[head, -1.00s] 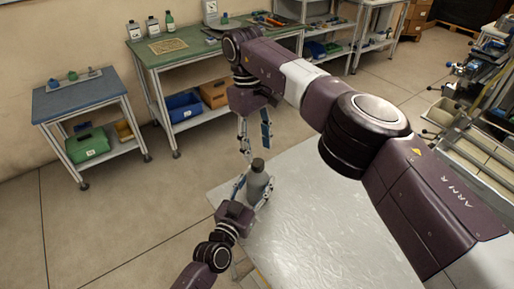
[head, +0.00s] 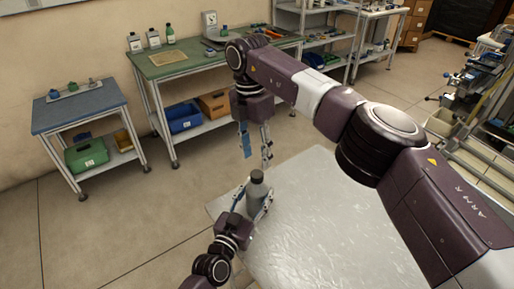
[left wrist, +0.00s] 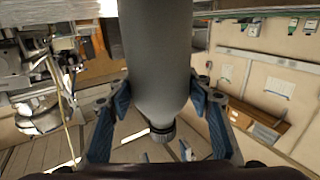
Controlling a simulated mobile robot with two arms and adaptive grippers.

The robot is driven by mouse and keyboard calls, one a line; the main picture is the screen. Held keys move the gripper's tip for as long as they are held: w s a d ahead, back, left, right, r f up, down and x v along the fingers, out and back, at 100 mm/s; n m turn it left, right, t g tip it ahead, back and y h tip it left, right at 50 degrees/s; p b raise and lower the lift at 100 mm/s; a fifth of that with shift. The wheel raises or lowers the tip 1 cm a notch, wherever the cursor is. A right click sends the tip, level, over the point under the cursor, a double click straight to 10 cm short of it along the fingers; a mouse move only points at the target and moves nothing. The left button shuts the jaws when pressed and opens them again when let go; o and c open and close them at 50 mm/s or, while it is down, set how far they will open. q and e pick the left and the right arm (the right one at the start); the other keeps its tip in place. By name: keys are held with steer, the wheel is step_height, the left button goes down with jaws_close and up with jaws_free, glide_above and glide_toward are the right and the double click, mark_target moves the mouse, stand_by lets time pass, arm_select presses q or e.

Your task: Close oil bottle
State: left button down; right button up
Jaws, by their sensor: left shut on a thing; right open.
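The grey oil bottle (head: 256,195) is upright at the near left end of the pale table, with its dark cap (head: 257,176) on top. My left gripper (head: 253,204) is shut on the bottle's body from the near side. In the left wrist view the bottle (left wrist: 158,60) is between the blue finger pads, its cap (left wrist: 162,133) towards the bottom of the picture. My right gripper (head: 257,154) points down just above the cap, fingers open and empty, apart from the bottle. I cannot tell whether the bottle's base touches the table.
The pale table (head: 335,225) is clear to the right of the bottle. A green workbench (head: 185,62) with bottles and a blue side table (head: 80,107) stand behind, across the floor. My right arm spans over the table.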

steer(key=n, duration=0.6)
steer(key=shift+r, duration=0.25)
steer(key=n, duration=0.4)
steer(key=shift+r, duration=0.1)
steer(key=n, duration=0.4)
steer(key=shift+r, duration=0.15)
steer(key=n, duration=0.4)
steer(key=shift+s+r+y, duration=0.1)
steer(key=shift+r+y, duration=0.05)
steer(key=shift+y, duration=0.15)
steer(key=n, duration=0.4)
steer(key=shift+r, duration=0.15)
steer(key=n, duration=0.3)
steer(key=shift+s+d+r+n, duration=0.1)
steer(key=shift+r+n, duration=0.05)
steer(key=shift+n, duration=0.15)
steer(key=n, duration=0.3)
steer(key=shift+r+n+t, duration=0.1)
steer(key=shift+n+t, duration=0.2)
steer(key=shift+n, duration=0.1)
